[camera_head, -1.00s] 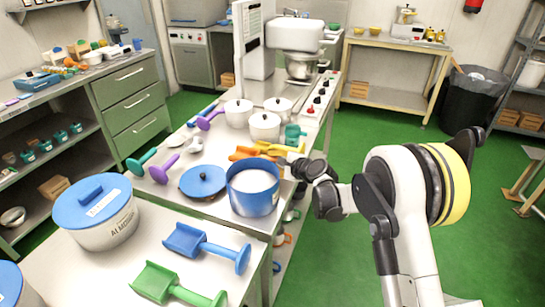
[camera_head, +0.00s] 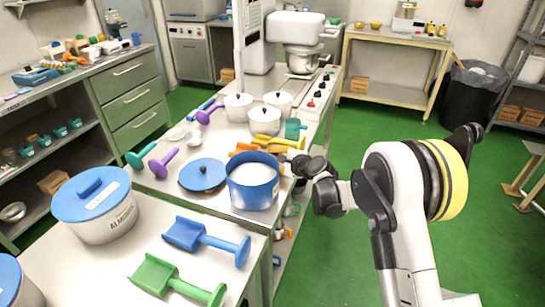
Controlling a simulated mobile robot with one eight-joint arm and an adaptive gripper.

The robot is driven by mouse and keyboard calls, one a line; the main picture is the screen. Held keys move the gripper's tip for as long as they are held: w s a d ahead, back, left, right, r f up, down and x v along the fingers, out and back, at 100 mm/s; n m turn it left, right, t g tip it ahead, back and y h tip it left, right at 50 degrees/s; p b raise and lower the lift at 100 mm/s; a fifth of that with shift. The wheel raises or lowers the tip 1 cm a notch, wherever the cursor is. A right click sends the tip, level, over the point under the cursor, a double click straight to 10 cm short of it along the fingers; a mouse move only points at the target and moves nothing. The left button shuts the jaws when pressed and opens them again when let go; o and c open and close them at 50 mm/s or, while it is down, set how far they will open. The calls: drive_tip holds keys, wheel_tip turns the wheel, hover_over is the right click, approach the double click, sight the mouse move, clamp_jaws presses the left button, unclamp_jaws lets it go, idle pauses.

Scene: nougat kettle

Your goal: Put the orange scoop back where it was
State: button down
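The orange scoop (camera_head: 243,148) lies on the steel table just behind the blue pot (camera_head: 252,187), partly hidden by the pot's rim and the yellow scoops. The yellow scoops (camera_head: 278,141) lie right behind and beside it. My gripper (camera_head: 299,166) is at the table's right edge, at the right of the blue pot and close to the handle ends of these scoops. Its fingers are small and dark here, and I cannot tell whether they are open or hold anything.
A blue lid (camera_head: 202,174) lies left of the pot. White pots (camera_head: 265,120) stand behind the scoops, with a teal mug (camera_head: 293,128) at the right. Blue (camera_head: 205,237) and green (camera_head: 175,280) scoops lie in front.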

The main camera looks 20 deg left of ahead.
drive_tip(key=c, duration=1.3)
unclamp_jaws()
drive_tip(key=shift+c, duration=0.2)
